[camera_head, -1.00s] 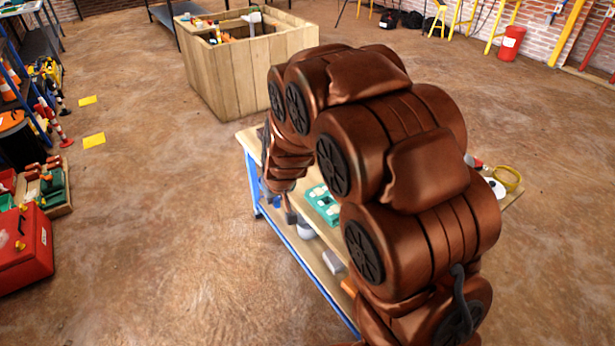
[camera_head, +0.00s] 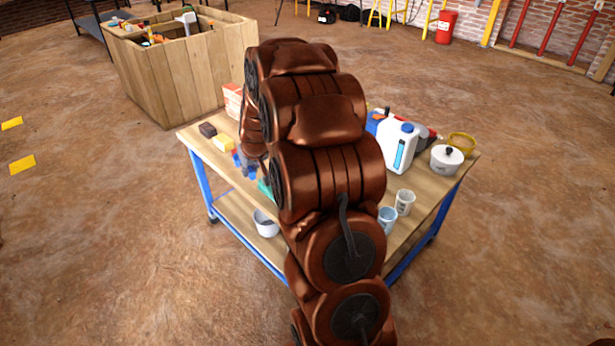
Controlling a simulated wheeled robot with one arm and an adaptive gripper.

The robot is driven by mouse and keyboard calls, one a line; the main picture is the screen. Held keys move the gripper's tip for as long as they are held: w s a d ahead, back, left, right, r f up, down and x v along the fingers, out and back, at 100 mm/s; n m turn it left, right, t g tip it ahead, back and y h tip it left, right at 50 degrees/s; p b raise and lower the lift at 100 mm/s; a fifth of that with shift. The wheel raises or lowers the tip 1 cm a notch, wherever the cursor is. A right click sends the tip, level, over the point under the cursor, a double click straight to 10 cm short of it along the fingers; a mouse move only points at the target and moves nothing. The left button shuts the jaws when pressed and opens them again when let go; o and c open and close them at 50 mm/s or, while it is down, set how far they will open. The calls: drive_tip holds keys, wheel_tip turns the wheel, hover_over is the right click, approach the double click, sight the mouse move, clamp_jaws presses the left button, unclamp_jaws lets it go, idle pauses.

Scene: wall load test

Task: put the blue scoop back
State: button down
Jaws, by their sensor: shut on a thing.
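My gripper (camera_head: 246,166) shows only in small part, low at the left of my arm, over the left part of the workbench (camera_head: 196,141). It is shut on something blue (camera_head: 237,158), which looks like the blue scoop. Its shape is mostly hidden, and I cannot tell whether it touches the bench top. A yellow block (camera_head: 223,143) and a dark brown block (camera_head: 207,130) lie just left of and beyond the gripper. My arm hides the middle of the bench.
A wooden crate (camera_head: 180,75) stands behind.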

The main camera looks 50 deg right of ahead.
drive_tip(key=shift+m+h, duration=0.5)
drive_tip(key=shift+m, duration=0.4)
drive_tip(key=s+d+f+b, duration=0.1)
drive_tip(key=s+d+f, duration=0.1)
drive_tip(key=d, duration=0.4)
drive_tip(key=s+d+f+b, duration=0.2)
drive_tip(key=d, duration=0.3)
drive_tip(key=s+d+f+b, duration=0.2)
drive_tip(key=d, duration=0.4)
drive_tip(key=shift+s+d, duration=0.2)
drive_tip(key=shift+d, duration=0.1)
drive_tip(key=shift+f+b, duration=0.85)
drive_tip(key=shift+f, duration=1.7)
drive_tip(key=shift+f, duration=0.4)
drive_tip(key=c, duration=0.6)
unclamp_jaws()
drive_tip(key=shift+r, duration=0.1)
drive_tip(key=shift+r+p, duration=0.9)
drive_tip(key=shift+r, duration=2.55)
drive_tip(key=shift+a, duration=0.1)
